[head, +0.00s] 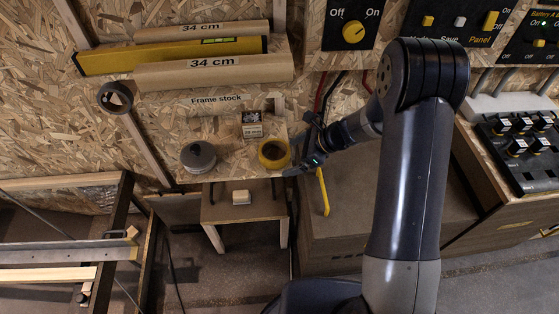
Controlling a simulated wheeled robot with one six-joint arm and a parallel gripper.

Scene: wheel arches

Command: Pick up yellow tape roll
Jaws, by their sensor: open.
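The yellow tape roll (273,154) lies on a small wooden shelf against the chipboard wall. It shows as a yellow ring with a dark centre. My gripper (294,157) is just to the right of the roll, at the shelf's right end, with its fingers pointing left. The jaws are open. The near finger reaches close to the roll's lower right edge; I cannot tell whether it touches. The fingers are small and dark here, so the exact gap is hard to see.
A grey roll (198,157) sits left on the same shelf (226,165). A small box (252,124) stands behind the tape. A stool (219,209) with a white block (241,197) is below. A yellow-handled tool (322,192) is right of the shelf.

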